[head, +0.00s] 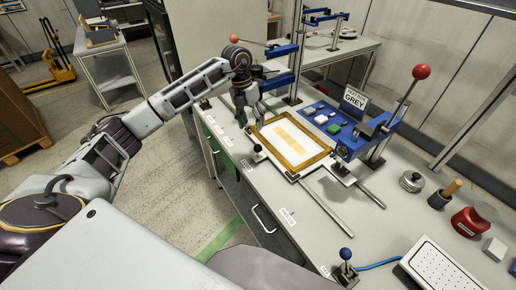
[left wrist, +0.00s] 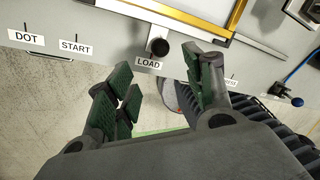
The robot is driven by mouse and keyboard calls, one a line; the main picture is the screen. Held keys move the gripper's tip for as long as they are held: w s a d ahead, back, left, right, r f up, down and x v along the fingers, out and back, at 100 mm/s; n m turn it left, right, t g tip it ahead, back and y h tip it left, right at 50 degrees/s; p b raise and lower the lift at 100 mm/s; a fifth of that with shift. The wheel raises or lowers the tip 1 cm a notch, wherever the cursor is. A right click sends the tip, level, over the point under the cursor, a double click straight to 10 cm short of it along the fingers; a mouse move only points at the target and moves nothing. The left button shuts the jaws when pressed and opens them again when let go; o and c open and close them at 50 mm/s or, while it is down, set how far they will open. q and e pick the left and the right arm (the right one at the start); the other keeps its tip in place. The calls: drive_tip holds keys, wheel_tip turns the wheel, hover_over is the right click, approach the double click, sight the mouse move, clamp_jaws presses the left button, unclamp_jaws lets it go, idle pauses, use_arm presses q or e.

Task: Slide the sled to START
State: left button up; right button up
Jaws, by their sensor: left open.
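The sled (head: 301,168) carries a wood-framed white screen with pale yellow patches and sits on the bench rails. Its black knob (head: 257,148) sticks out at the bench's front edge. In the left wrist view the knob (left wrist: 157,47) stands at the LOAD label (left wrist: 148,63). The START label (left wrist: 76,47) is to its left, with DOT (left wrist: 26,37) further left. My left gripper (head: 247,112) is open and empty, above the front edge. In the left wrist view its green-padded fingers (left wrist: 166,88) are apart, with the knob beyond them, not between them. My right gripper is not in view.
Bare rails (head: 328,208) run right from the sled. A blue-knobbed lever (head: 346,254) stands at the near bench edge.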

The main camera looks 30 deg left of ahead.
sight(257, 145)
use_arm(q)
drive_tip(key=d+f, duration=0.1)
drive_tip(key=f, duration=0.3)
drive_tip(key=f+p, duration=0.1)
drive_tip(key=f, duration=0.3)
drive_tip(key=d+f, duration=0.1)
drive_tip(key=f, duration=0.4)
drive_tip(key=shift+d+p, duration=0.3)
drive_tip(key=shift+p, duration=0.05)
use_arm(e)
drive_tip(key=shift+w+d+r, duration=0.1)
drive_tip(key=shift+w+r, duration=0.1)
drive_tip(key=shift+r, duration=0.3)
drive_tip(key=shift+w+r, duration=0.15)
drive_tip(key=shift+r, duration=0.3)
use_arm(q)
drive_tip(key=shift+c, duration=0.2)
clamp_jaws()
